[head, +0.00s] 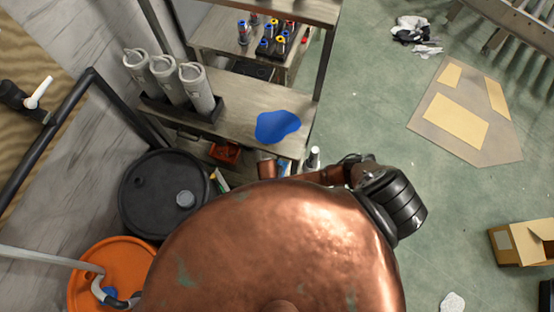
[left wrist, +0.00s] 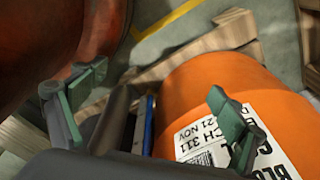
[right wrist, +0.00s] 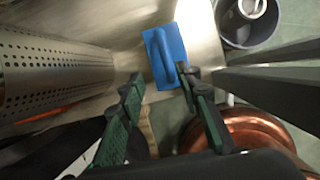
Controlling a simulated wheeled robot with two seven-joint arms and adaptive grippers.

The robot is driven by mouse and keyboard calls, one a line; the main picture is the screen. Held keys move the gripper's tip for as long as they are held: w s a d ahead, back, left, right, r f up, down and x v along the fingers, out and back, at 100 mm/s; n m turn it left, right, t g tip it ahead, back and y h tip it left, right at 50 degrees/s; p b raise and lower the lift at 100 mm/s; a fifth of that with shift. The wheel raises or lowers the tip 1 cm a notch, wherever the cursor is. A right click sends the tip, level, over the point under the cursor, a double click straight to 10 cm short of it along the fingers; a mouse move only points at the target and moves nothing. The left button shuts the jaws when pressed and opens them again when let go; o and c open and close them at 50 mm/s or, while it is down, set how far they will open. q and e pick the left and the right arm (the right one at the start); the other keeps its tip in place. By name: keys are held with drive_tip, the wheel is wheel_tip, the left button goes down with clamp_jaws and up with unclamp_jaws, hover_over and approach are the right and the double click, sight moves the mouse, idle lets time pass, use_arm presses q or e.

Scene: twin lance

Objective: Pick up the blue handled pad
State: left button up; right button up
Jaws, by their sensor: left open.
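The blue handled pad (right wrist: 170,50) lies on a shiny metal surface in the right wrist view, its raised handle on top. My right gripper (right wrist: 161,80) is open, with the pad beyond its fingertips. The right finger overlaps the pad's lower right edge in the picture; I cannot tell if they touch. My left gripper (left wrist: 155,82) is open and empty in the left wrist view, in front of an orange drum (left wrist: 190,85). The head view shows neither gripper. A flat, irregular blue patch (head: 277,125) lies on a bench there; I cannot tell if it is related.
A large copper vessel (head: 275,240) fills the front of the head view. Grey canisters (head: 165,75) stand on the bench (head: 225,95).

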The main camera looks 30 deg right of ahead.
drive_tip(key=shift+w+d+f+h+b, duration=0.2)
drive_tip(key=shift+d+f, duration=0.25)
drive_tip(key=shift+f, duration=0.15)
drive_tip(key=shift+w+d+f+h+b, duration=0.1)
drive_tip(key=shift+d+f+b, duration=0.1)
drive_tip(key=shift+d+f, duration=0.3)
drive_tip(key=b+x, duration=0.1)
drive_tip(key=x, duration=0.2)
drive_tip(key=shift+d+f, duration=0.15)
drive_tip(key=shift+f, duration=0.15)
drive_tip(key=shift+w+d+f, duration=0.15)
drive_tip(key=shift+d+f, duration=0.05)
drive_tip(key=shift+f, duration=0.35)
drive_tip(key=c, duration=0.4)
use_arm(q)
drive_tip(key=shift+s+f, duration=1.15)
drive_tip(key=shift+s, duration=0.1)
use_arm(e)
clamp_jaws()
